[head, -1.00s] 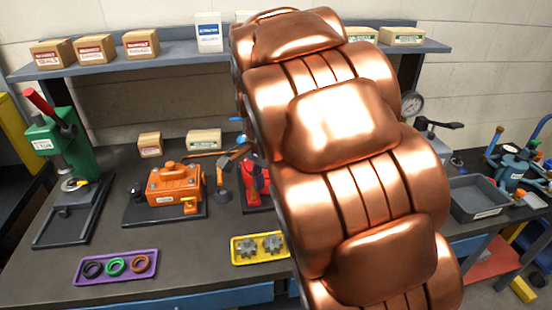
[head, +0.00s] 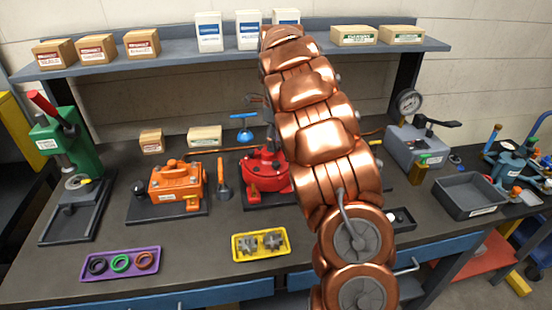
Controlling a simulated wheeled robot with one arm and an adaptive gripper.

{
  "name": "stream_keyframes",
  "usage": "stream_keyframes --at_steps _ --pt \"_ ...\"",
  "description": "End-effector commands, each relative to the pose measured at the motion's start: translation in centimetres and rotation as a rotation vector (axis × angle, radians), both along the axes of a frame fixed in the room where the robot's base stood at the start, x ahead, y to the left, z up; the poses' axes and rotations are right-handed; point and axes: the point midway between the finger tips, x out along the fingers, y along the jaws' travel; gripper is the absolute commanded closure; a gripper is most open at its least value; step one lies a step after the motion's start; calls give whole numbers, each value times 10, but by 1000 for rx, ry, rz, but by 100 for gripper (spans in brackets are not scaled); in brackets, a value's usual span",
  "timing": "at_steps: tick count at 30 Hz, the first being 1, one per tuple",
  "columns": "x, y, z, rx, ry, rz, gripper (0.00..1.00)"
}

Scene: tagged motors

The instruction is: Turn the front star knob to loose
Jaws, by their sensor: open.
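No star knob can be made out for certain. The blue unit (head: 513,164) at the far right carries several coloured knobs.
A yellow tray (head: 236,257) with gears and a purple tray (head: 87,277) with rings lie at the front. A green press (head: 76,145) stands left. A grey machine with a gauge (head: 408,104) and an empty grey bin (head: 480,211) stand right. A shelf (head: 180,54) runs behind.

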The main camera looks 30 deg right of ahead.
Motion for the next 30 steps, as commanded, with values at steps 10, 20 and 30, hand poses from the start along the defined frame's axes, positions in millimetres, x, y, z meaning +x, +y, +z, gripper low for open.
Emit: stream_keyframes --at_steps 10,20,30 --pt "-2 1 -36 3 7 0 46" --pt "-1 0 -70 0 1 1 46" --pt "-1 0 -75 0 0 1 46"
